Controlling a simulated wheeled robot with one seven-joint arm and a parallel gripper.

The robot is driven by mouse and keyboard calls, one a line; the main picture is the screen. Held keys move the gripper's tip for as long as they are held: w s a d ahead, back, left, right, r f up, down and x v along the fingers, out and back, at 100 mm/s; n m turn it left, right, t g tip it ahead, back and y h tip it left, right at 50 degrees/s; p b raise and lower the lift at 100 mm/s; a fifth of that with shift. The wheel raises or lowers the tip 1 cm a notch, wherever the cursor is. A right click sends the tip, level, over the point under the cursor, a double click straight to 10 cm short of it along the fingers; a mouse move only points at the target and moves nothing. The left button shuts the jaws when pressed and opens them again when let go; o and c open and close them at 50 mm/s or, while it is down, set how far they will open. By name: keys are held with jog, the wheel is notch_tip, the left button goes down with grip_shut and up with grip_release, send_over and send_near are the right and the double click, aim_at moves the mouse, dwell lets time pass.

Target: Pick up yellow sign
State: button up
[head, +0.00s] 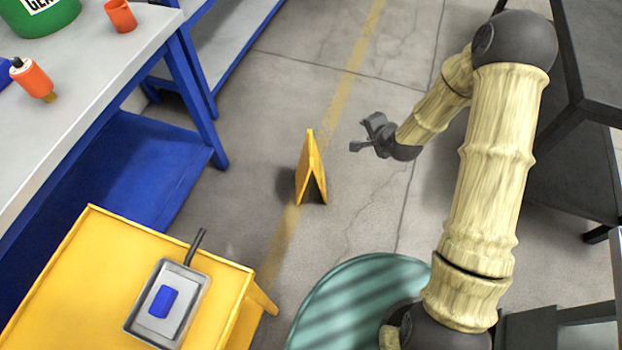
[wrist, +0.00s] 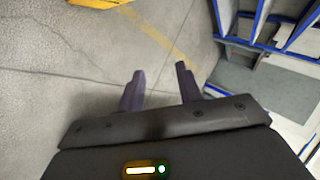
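The yellow sign (head: 311,172) stands upright on the grey floor as a folded A-frame, near the middle of the head view. Its edge also shows at the top of the wrist view (wrist: 100,3), where most of it is cut off. My gripper (head: 360,137) is to the right of the sign and apart from it. In the wrist view my gripper (wrist: 160,85) has its two dark fingers spread with nothing between them.
A yellow table (head: 75,285) with a metal tray (head: 140,325) stands at the lower left. A grey-topped workbench (head: 90,100) with a blue frame is at the left. Dark shelving (head: 570,180) stands at the right. The floor around the sign is clear.

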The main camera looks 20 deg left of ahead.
jog(key=a+f+m+t+y+b, duration=0.1)
jog(key=a+f+m+b, duration=0.2)
jog(key=f, duration=0.5)
jog(key=a+f+m+t+y+b, duration=0.1)
jog(key=a+f+b, duration=0.2)
jog(key=f+b, duration=0.45)
jog(key=s+a+f+m+t+b, duration=0.1)
jog(key=f+m+b, duration=0.4)
jog(key=f, duration=0.6)
jog(key=s+a+f+m+t+b, duration=0.1)
jog(key=s+f+m+t+b, duration=0.2)
jog(key=f+m+b, duration=0.3)
jog(key=s+a+f+m+t+h+b, duration=0.1)
jog(key=s+f+m+t+b, duration=0.2)
jog(key=f, duration=1.3)
jog(key=m+b, duration=0.3)
jog(key=b, duration=0.2)
jog(key=shift+a, duration=0.4)
jog(key=shift+f, duration=0.1)
